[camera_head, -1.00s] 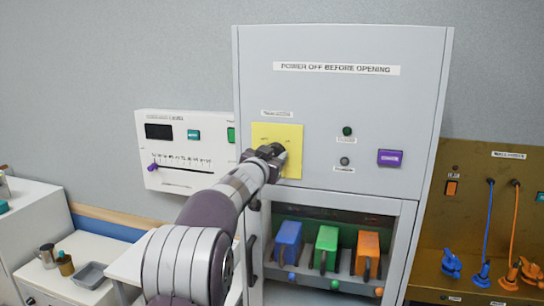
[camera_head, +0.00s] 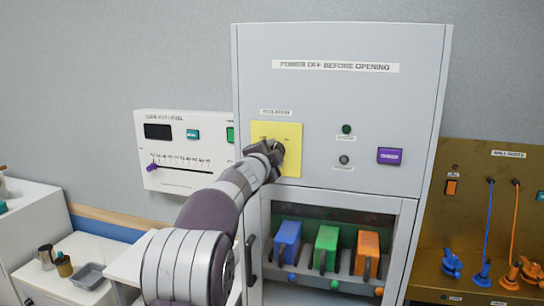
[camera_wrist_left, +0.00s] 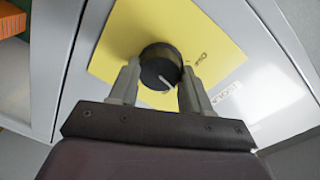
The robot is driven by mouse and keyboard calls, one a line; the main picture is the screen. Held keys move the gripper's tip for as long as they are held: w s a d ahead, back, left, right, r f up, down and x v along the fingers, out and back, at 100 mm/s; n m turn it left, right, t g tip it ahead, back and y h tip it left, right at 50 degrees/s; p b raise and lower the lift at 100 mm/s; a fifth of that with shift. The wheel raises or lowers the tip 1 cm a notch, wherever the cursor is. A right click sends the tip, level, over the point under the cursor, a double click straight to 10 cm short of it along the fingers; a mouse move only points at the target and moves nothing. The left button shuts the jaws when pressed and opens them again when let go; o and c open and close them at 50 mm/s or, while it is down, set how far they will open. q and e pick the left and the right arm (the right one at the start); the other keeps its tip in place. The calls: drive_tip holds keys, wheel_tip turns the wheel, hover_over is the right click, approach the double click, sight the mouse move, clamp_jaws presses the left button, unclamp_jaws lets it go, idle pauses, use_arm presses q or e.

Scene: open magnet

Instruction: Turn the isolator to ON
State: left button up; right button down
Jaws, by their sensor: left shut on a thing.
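The isolator is a round black knob (camera_wrist_left: 160,68) with a white pointer line, on a yellow plate (camera_head: 292,133) on the grey cabinet front. The pointer line runs toward the lower right of the knob in that view. Dark lettering stands on the plate right of the knob, too small to read surely. In the head view my left gripper (camera_head: 272,150) partly hides the knob. My right gripper is not in view.
The cabinet (camera_head: 340,100) also has a green indicator, a grey one and a purple button (camera_head: 390,156). Below is an open bay with blue, green and orange blocks (camera_head: 326,247). A white slider panel (camera_head: 180,150) is left; a brown cable panel (camera_head: 500,220) is right.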

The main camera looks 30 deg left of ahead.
use_arm(q)
drive_tip(key=shift+r+m+y+b, duration=0.15)
drive_tip(key=shift+m+b, duration=0.2)
drive_tip(key=shift+m, duration=1.25)
drive_tip(key=shift+r+m+y+b, duration=0.15)
drive_tip(key=shift+m+b, duration=0.2)
drive_tip(key=shift+m, duration=1.25)
drive_tip(key=o, duration=0.9)
drive_tip(key=shift+o, duration=0.9)
drive_tip(key=shift+f, duration=0.1)
drive_tip(key=b+v, duration=0.3)
drive_tip(key=v, duration=0.9)
drive_tip(key=shift+s, duration=0.25)
drive_tip(key=shift+a+f, duration=0.1)
